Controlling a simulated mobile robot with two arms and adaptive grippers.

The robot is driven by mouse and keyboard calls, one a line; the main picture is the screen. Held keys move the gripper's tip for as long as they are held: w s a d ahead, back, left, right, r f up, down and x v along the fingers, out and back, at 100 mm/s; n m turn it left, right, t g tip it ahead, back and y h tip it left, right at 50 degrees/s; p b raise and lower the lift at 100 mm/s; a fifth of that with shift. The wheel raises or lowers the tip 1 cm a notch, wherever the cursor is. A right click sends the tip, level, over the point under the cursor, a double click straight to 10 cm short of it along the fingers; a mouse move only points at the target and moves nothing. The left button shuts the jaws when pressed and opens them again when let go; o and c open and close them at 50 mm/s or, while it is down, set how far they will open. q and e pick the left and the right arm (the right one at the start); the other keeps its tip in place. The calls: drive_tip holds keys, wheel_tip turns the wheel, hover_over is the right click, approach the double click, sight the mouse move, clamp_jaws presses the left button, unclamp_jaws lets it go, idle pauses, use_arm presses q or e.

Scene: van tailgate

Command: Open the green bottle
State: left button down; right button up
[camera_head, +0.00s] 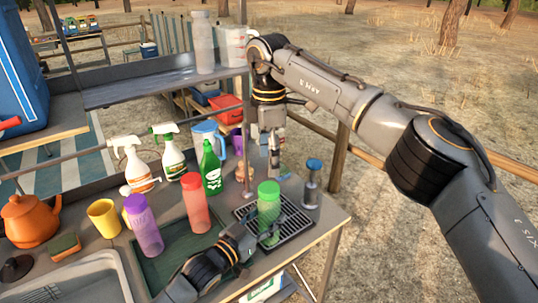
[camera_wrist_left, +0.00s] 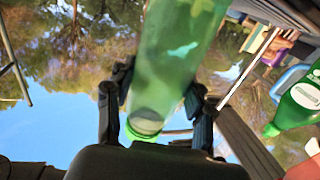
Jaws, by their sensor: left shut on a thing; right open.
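A translucent green bottle (camera_head: 268,203) with a bright green cap (camera_head: 268,188) stands upright over the black drain grate at the right end of the counter. The cap is on top of it. My left gripper (camera_head: 262,236) is shut around its lower part. In the left wrist view the green bottle (camera_wrist_left: 172,60) fills the space between the fingers (camera_wrist_left: 155,110). My right gripper (camera_head: 273,165) is open and empty, pointing down behind the green bottle and apart from it.
A darker green bottle with a label (camera_head: 210,168) stands further back. A red bottle (camera_head: 195,203), a purple bottle (camera_head: 144,226) and a blue-topped grey bottle (camera_head: 312,185) stand around. The grate (camera_head: 303,220) lies by the counter's right edge. A sink (camera_head: 70,285) is front left.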

sight(269, 187)
drive_tip(key=shift+f, duration=3.9)
